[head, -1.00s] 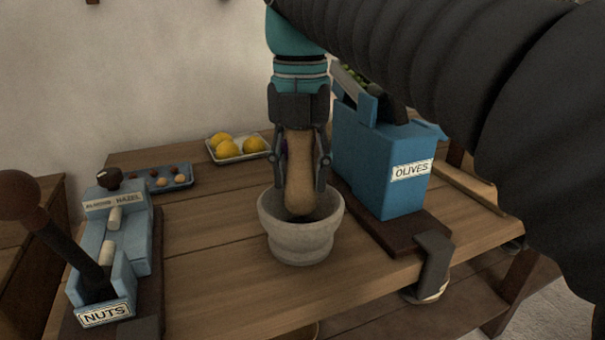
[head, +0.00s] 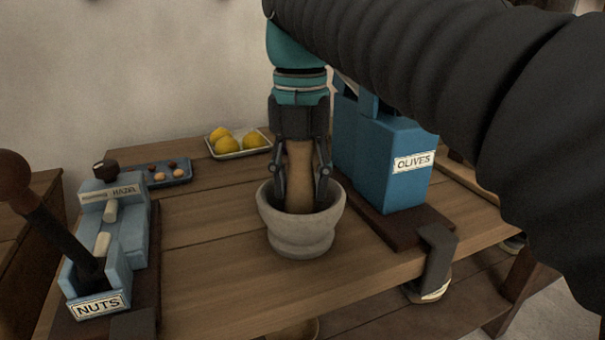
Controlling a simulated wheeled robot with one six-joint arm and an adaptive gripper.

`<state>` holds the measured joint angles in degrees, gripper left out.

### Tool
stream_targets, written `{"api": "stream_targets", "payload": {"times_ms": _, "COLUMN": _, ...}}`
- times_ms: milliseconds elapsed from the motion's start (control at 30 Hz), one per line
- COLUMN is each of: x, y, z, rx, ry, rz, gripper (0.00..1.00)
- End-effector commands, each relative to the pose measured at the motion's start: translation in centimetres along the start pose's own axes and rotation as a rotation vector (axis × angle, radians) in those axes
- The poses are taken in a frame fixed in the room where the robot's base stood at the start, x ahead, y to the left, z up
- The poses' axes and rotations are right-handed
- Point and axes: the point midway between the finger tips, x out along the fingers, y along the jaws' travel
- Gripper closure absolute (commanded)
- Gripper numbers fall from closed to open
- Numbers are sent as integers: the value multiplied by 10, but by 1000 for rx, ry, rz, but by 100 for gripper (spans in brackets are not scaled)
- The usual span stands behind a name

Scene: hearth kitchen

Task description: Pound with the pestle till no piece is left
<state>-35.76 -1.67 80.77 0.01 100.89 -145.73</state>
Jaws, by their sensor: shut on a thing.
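The wooden pestle (head: 299,178) stands upright with its lower end inside the stone mortar (head: 303,238) in the head view. My gripper (head: 301,190) is shut on the pestle from both sides, pointing down, its fingertips at about the mortar's rim. The mortar stands on the wooden table near its front edge. The pestle and the mortar's near wall hide the bottom of the bowl, so I cannot see any pieces in it.
A blue olives machine (head: 383,150) stands close right of the mortar. A blue nuts machine (head: 108,236) with a long lever stands at the left. Behind are a lemon tray (head: 240,153) and a blue nut tray (head: 170,181). Bare table lies left of the mortar.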

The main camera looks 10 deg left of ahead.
Motion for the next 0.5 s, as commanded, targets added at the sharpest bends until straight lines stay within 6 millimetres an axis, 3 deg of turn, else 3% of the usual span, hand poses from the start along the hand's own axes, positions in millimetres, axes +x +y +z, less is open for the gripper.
{"api": "stream_targets", "payload": {"times_ms": 267, "x": 19, "y": 0, "z": 0, "rx": 0, "ry": 0, "rz": 0, "gripper": 100}}
{"api": "stream_targets", "payload": {"times_ms": 500, "x": 11, "y": 0, "z": 0, "rx": 0, "ry": 0, "rz": 0, "gripper": 100}}
